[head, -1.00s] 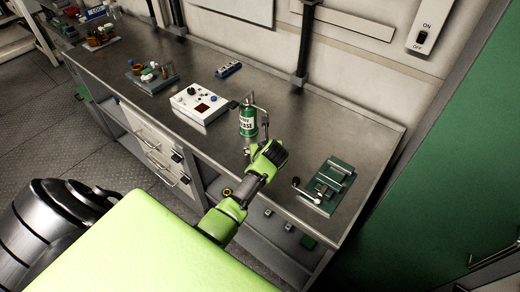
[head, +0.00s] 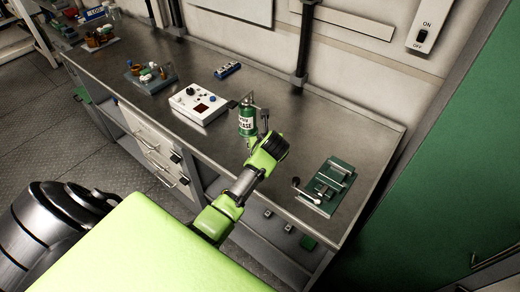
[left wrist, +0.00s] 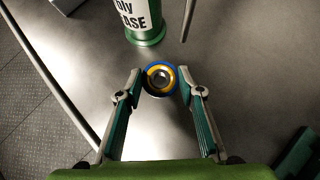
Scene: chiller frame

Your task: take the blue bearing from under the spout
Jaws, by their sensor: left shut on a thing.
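The blue bearing (left wrist: 148,72) shows in the left wrist view as a blue ring with a yellow inner ring and a dark centre. My left gripper (left wrist: 160,80) has its two fingertips against opposite sides of it and is shut on it. A green grease can (left wrist: 146,37) with a white label stands just beyond, and a thin metal rod (left wrist: 187,35) ends close to the bearing. In the head view the can (head: 247,122) stands on the bench; my left wrist hides the gripper and bearing there. My right gripper is not in view.
The metal bench (head: 310,130) has clear room right of the can. A green fixture with a lever (head: 328,185) stands near its right end. A white control box (head: 200,104) and a blue block (head: 227,70) stand left of the can.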

